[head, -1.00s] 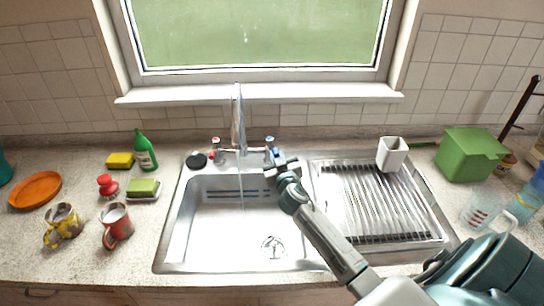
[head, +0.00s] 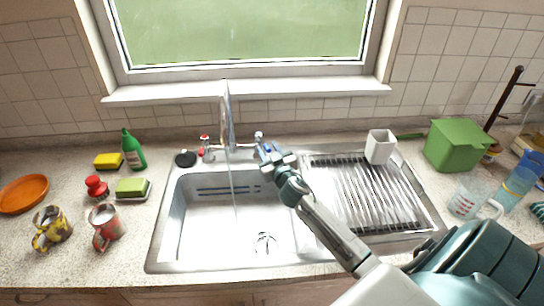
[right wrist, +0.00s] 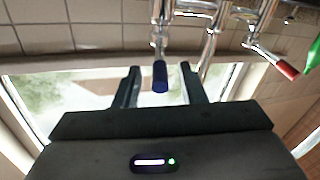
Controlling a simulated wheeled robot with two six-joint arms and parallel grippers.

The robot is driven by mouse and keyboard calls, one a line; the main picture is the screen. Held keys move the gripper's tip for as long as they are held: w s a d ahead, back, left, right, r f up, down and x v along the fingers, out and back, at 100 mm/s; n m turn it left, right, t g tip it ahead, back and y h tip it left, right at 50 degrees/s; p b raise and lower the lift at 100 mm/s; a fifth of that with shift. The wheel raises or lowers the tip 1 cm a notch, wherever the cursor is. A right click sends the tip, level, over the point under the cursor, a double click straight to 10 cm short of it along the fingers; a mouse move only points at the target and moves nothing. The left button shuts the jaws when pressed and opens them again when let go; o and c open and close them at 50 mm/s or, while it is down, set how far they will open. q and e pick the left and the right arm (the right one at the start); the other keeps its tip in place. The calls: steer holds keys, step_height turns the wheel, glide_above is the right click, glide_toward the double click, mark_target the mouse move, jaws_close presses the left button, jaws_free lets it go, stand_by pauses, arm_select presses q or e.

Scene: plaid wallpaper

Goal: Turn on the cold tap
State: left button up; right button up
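The chrome mixer tap (head: 226,118) stands behind the sink. Its blue-marked cold handle (head: 258,135) is on the right and its red-marked hot handle (head: 205,140) on the left. A thin pale stream shows below the spout. In the right wrist view, which is upside down, the blue lever (right wrist: 160,76) lies between the fingers of my right gripper (right wrist: 161,84), with gaps on both sides. The red lever (right wrist: 285,68) is off to the right there. In the head view my right gripper (head: 271,155) is at the cold handle. My left gripper is out of view.
The sink basin (head: 205,235) is empty, with a ribbed drainer (head: 350,200) on its right. A white cup (head: 380,146) and green box (head: 455,146) stand right. A green bottle (head: 132,150), sponges and mugs stand left. The window sill (head: 250,90) is behind the tap.

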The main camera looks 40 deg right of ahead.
steer(key=b+v, duration=0.4)
steer(key=v, duration=0.6)
steer(key=shift+s, duration=0.3)
